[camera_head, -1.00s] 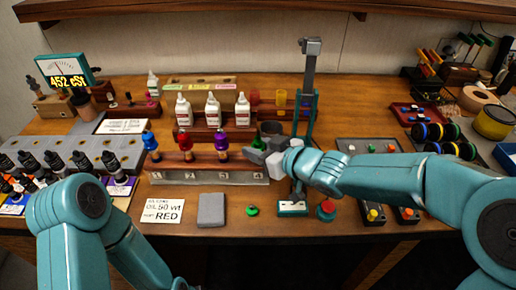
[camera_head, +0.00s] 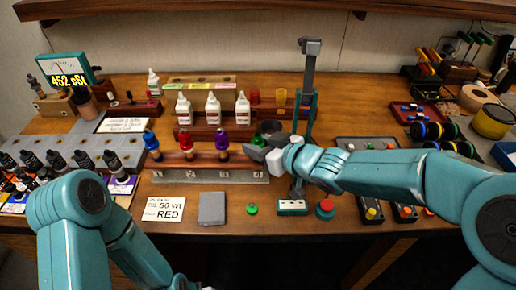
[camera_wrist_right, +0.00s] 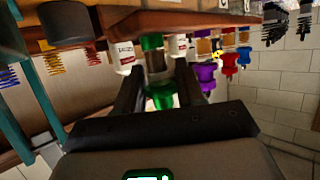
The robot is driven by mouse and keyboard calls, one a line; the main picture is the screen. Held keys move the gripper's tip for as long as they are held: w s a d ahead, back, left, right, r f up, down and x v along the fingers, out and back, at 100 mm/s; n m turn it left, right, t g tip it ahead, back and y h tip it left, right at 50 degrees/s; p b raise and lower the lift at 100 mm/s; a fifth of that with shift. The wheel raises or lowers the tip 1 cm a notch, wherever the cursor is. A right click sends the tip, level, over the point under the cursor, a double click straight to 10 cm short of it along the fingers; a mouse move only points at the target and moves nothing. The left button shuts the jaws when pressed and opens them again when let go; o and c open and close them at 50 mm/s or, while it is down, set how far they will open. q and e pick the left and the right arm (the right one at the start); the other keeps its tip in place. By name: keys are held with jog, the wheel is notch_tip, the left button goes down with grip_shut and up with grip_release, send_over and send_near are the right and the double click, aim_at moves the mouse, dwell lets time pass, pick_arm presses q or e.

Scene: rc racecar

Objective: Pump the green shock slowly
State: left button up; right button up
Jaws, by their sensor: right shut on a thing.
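The green shock (camera_head: 259,140) stands at the right end of a wooden rack, beside the blue, red and purple shocks. My right gripper (camera_head: 258,149) is at it and hides most of its body. In the right wrist view, which looks upside down, the green shock (camera_wrist_right: 160,98) is between the two dark fingers of my right gripper (camera_wrist_right: 156,78), which is shut on it. The purple shock (camera_head: 221,140) is the nearest neighbour and stands apart from the gripper. My left arm shows at the lower left, but its gripper is out of the frame.
White bottles (camera_head: 213,108) stand behind the rack. A tall stand (camera_head: 308,85) rises close behind my right wrist. A card (camera_head: 164,209), a grey block (camera_head: 211,208), a green cap (camera_head: 252,208) and a red button (camera_head: 325,208) lie in front. Dark bottles (camera_head: 57,161) are at the left.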

jog(key=o, duration=1.2)
jog(key=shift+o, duration=0.2)
jog(key=p+v, duration=0.3)
jog(key=v, duration=1.3)
jog(key=shift+s, duration=0.15)
jog(key=shift+d+f, duration=0.1)
